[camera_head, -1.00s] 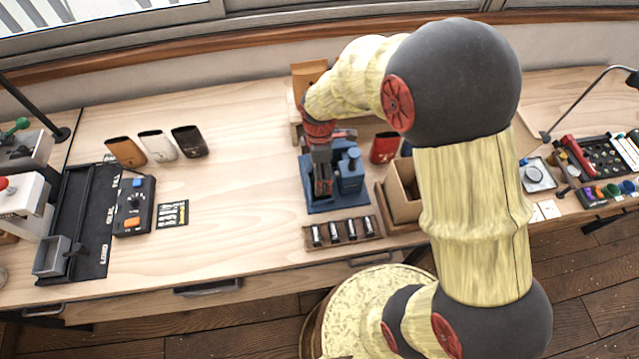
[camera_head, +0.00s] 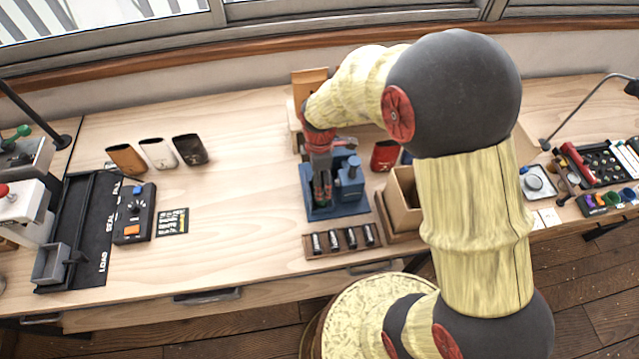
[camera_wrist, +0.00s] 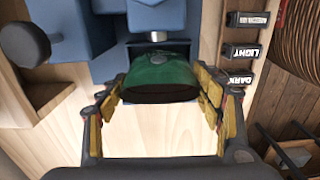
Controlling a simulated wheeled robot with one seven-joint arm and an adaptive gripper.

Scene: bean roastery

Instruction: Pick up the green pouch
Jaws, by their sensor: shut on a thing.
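The green pouch (camera_wrist: 160,78) stands between the two finger pads of my gripper (camera_wrist: 160,92) in the wrist view. Its dark open mouth faces the camera. The pads press on its left and right sides, so the gripper is shut on it. The pouch is right against the blue stand (camera_wrist: 82,32), under a metal spout-like part. In the head view my gripper (camera_head: 322,192) points down over the blue stand (camera_head: 351,199), and the pouch is mostly hidden by the fingers. I cannot tell whether the pouch is clear of the stand's base.
An open cardboard box (camera_head: 404,205) and a red pouch (camera_head: 384,156) are to the right. Brown, white and black pouches (camera_head: 190,150) stand at left. The table's middle left is clear.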

